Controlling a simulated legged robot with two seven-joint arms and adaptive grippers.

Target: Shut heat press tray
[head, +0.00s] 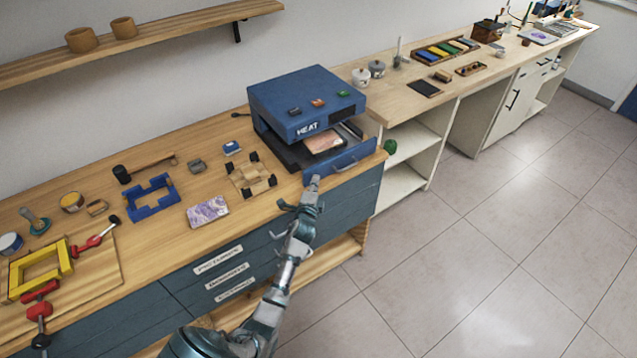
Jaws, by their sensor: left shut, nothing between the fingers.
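The blue heat press (305,98) stands on the wooden workbench, with "HEAT" on its front. Its tray (340,158) is pulled out at the front, with a blue front panel and a bar handle. A light brown patterned piece (323,142) lies on the tray. My left gripper (314,182) is shut and empty, just in front of the left end of the tray's front panel. Whether it touches the panel I cannot tell. My right gripper is not in view.
A blue frame (153,198), a wooden jig (250,177) and a patterned tile (207,211) lie on the bench left of the press. A yellow frame (40,270) with red clamps is at far left. Open floor (480,260) lies to the right.

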